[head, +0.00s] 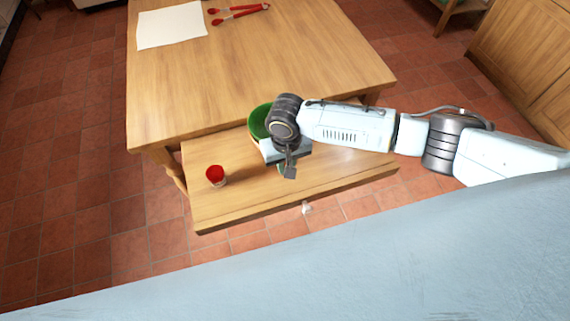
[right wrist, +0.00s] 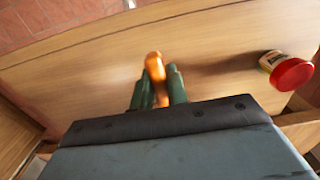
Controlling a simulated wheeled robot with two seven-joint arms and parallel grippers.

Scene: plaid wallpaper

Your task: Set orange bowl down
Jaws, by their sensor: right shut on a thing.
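My right gripper (head: 290,170) is over the lower wooden surface (head: 240,205) in front of the table. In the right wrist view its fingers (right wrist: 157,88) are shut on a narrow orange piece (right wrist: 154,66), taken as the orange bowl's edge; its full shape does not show. In the head view a round green thing (head: 259,121) shows behind the right wrist, mostly hidden by it. I cannot tell whether it is part of the held bowl or whether the bowl touches the wood. My left gripper is not in view.
A red-topped jar (head: 215,174) stands on the lower surface, left of the gripper; it also shows in the right wrist view (right wrist: 290,73). A white sheet (head: 171,26) and red tongs (head: 238,13) lie on the wooden table (head: 200,90). The lower surface's front left is clear.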

